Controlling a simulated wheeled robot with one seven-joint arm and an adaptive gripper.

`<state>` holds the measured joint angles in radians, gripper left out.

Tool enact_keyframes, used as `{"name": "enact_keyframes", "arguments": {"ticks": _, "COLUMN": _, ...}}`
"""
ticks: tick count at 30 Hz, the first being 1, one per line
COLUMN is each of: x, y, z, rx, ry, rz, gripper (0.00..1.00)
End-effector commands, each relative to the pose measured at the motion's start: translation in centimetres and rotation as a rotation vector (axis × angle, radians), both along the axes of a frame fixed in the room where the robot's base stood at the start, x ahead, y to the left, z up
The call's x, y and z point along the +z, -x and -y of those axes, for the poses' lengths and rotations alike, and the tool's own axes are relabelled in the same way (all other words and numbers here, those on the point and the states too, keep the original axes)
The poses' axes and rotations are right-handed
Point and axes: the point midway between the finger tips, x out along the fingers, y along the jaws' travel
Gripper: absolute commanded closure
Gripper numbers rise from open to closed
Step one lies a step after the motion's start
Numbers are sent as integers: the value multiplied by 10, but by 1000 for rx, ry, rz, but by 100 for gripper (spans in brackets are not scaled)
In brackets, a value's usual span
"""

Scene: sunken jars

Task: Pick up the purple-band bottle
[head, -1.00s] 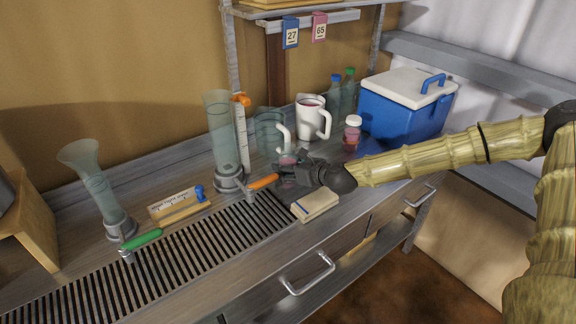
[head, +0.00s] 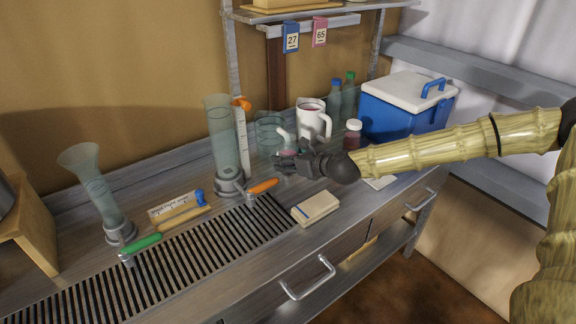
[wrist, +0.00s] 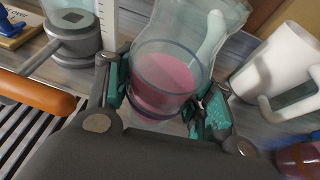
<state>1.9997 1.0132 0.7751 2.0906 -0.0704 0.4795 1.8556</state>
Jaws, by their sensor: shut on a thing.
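My gripper (head: 285,163) is shut on a clear, round, open-looking vessel holding pink liquid (wrist: 165,82). In the wrist view its teal-padded fingers press on both sides of it. In the head view the gripper hides most of this vessel, and I cannot tell whether its base is clear of the bench.
A clear jug (head: 268,134) stands just behind the held vessel. A tall clear cylinder (head: 222,138) and an orange-handled valve (head: 262,187) are to the left. A blue cooler (head: 398,112) stands at right. A cream box (head: 315,208) lies in front, beside the slotted drain (head: 160,270).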

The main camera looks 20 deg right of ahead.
Motion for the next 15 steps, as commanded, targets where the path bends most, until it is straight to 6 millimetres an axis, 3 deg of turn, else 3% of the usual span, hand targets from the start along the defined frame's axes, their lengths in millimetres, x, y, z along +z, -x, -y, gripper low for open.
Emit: {"name": "enact_keyframes", "arguments": {"ticks": 15, "x": 38, "y": -1, "z": 0, "rx": 0, "ry": 0, "rz": 2, "gripper": 81}}
